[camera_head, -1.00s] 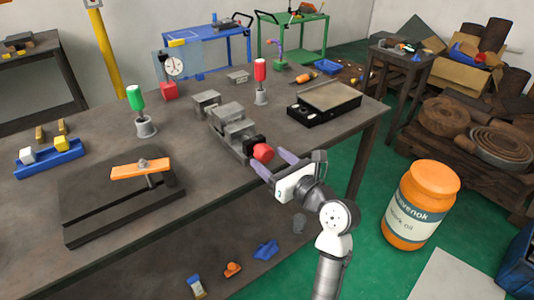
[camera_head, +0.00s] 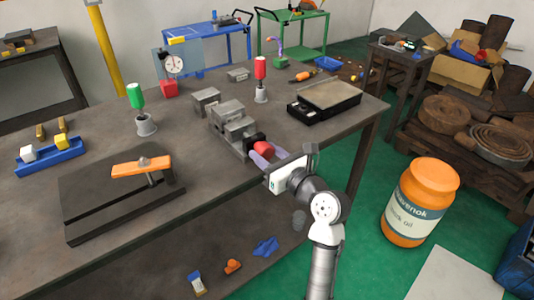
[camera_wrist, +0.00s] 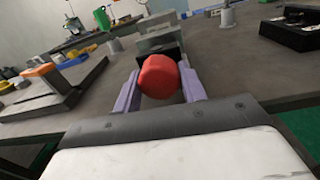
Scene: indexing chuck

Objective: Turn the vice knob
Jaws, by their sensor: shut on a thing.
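The vice (camera_head: 232,130) is a grey metal block assembly near the front edge of the dark workbench. Its red knob (camera_head: 264,149) faces the front of the bench, with a black part behind it. My gripper (camera_head: 266,153) has its purple fingers around the knob. In the wrist view, the red knob (camera_wrist: 160,77) sits between the two fingers (camera_wrist: 160,90), one on each side, and the vice (camera_wrist: 163,40) stands behind it. The gripper is shut on the knob.
A black fixture with an orange bar (camera_head: 142,167) lies to the left on the bench. A black tray (camera_head: 324,100) is at the right. Green (camera_head: 136,97) and red (camera_head: 260,68) handled tools stand behind. An orange oil jar (camera_head: 421,200) stands on the floor at right.

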